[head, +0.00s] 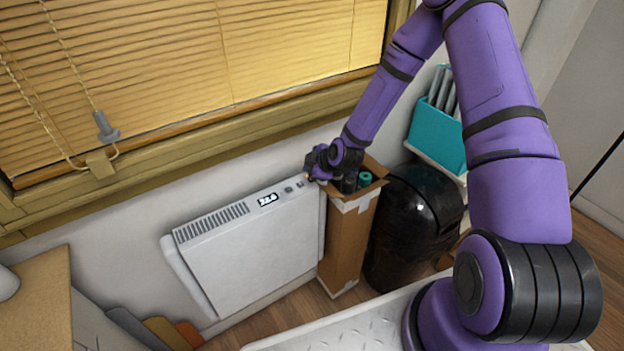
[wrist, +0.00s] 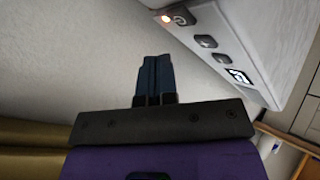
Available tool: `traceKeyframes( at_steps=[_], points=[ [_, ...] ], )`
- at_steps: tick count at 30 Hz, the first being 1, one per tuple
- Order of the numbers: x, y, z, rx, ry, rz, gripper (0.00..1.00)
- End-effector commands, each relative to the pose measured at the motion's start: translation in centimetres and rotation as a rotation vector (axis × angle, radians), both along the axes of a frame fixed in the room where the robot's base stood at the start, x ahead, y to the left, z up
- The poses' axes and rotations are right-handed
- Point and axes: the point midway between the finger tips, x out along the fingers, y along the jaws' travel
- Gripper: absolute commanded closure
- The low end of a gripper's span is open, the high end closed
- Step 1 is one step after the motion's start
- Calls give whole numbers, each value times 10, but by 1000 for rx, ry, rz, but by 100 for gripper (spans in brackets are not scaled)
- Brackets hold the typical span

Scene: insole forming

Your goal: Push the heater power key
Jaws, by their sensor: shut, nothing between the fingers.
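The white heater (head: 250,262) is mounted low on the wall under the window, with a vent grille and a lit display (head: 268,200) on its top edge. In the wrist view the heater (wrist: 285,25) fills the upper right. Its power key (wrist: 183,20) carries a power symbol and sits at the panel's end, beside a glowing orange light (wrist: 166,18). My gripper (wrist: 154,58) is shut and empty, its tips to the lower left of the key with a visible gap. In the head view my gripper (head: 309,176) is at the heater's right top corner and hides the power key.
Two other keys (wrist: 206,41) lie between the power key and the display. A tall cardboard box (head: 345,240) with rolled items stands right beside the heater, under my wrist. A black bin (head: 412,225) and a teal file holder (head: 437,138) are further right.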

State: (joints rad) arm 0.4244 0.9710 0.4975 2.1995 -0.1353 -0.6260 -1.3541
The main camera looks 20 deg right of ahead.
Motion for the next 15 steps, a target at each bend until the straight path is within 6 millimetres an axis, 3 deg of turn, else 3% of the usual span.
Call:
traceKeyframes(
  at_steps=[15],
  points=[
    [0, 0, 42, 0, -1, -1, 100]
  ],
)
